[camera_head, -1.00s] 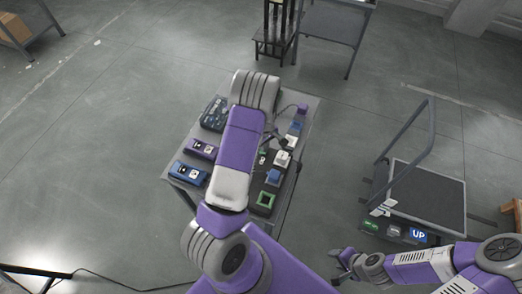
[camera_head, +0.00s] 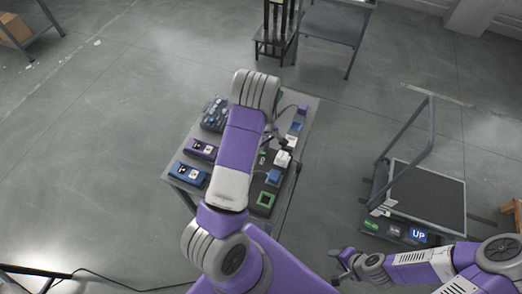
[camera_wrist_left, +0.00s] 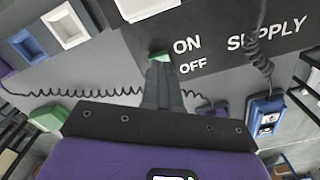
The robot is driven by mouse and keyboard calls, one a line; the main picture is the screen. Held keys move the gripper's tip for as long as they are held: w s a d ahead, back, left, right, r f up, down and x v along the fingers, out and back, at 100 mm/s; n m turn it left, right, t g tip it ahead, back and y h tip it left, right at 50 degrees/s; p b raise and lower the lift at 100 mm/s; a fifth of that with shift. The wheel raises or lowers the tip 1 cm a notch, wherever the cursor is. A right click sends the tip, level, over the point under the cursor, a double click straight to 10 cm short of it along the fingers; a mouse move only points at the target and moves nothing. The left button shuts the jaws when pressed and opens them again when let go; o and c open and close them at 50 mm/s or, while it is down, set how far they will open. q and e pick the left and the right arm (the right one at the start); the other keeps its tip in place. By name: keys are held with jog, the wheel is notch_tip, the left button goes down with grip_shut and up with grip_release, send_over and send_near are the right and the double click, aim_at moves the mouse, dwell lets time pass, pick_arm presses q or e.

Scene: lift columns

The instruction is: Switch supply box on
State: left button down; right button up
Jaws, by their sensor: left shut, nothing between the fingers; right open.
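The supply box (camera_wrist_left: 215,45) is a dark panel in the left wrist view, with white SUPPLY, ON and OFF lettering. A small green piece (camera_wrist_left: 159,56) shows beside the ON and OFF words, at my left fingertips. My left gripper (camera_wrist_left: 160,68) is shut and empty, its tips at or very near this green piece; I cannot tell whether they touch. In the head view my left arm covers the gripper and much of the table's middle. My right gripper (camera_head: 338,264) is open and empty, low and right of the table.
The table (camera_head: 307,112) holds several blue, purple, green and white devices around my left arm. Coiled cords (camera_wrist_left: 258,45) run beside the panel. A platform with a handrail (camera_head: 428,190) and an UP label stands at right. A dark chair (camera_head: 272,32) stands behind the table.

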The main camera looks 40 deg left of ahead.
pick_arm(q)
jog(key=shift+f+b, duration=0.75)
jog(key=shift+f, duration=0.15)
dwell(0.8)
jog(key=shift+r+p, duration=2.65)
jog(key=shift+r, duration=0.95)
jog(key=shift+f, duration=0.1)
jog(key=shift+s, duration=0.1)
